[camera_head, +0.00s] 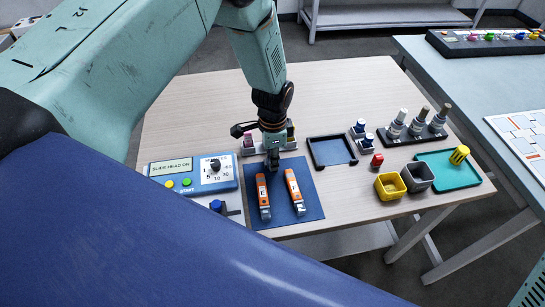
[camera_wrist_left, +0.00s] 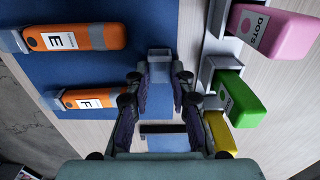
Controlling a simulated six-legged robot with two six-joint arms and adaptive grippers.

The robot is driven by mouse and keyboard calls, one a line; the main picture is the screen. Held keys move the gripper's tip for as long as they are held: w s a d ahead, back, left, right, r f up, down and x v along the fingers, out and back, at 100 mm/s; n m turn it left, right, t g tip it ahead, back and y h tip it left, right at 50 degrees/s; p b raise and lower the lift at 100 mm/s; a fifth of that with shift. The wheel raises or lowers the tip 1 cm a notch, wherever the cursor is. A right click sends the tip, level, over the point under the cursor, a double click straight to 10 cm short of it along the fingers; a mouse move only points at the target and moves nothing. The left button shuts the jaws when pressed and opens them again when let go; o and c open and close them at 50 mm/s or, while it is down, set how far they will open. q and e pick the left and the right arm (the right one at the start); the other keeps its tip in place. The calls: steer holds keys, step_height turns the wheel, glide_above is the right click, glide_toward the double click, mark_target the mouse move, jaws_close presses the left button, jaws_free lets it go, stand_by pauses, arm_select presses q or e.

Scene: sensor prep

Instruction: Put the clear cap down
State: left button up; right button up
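My left gripper (camera_head: 272,160) hangs over the far part of the blue mat (camera_head: 312,210). In the left wrist view, its fingers (camera_wrist_left: 160,76) are closed on the sides of a small, see-through grey clear cap (camera_wrist_left: 160,58), with the blue mat behind it. In the head view the cap is too small to make out. Two orange sensors lie on the mat: the left one (camera_head: 263,192) and the right one (camera_head: 293,187). In the left wrist view they show labels E (camera_wrist_left: 85,38) and F (camera_wrist_left: 95,98). My right gripper is not in view.
Pink (camera_wrist_left: 275,30), green (camera_wrist_left: 232,90) and yellow (camera_wrist_left: 218,143) blocks stand beside the mat. The control box (camera_head: 193,173) is on the left. A dark tray (camera_head: 313,150), yellow bin (camera_head: 390,186), grey bin (camera_head: 419,177) and green tray (camera_head: 465,178) are on the right.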

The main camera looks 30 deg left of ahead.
arm_select(q)
steer(key=o, duration=0.4)
steer(key=shift+d+r, duration=0.15)
steer(key=shift+d, duration=0.1)
steer(key=shift+w+a, duration=0.1)
steer(key=shift+a, duration=0.1)
step_height(320, 180, up, 12)
steer(key=shift+d+p, duration=0.1)
steer(key=shift+p, duration=0.5)
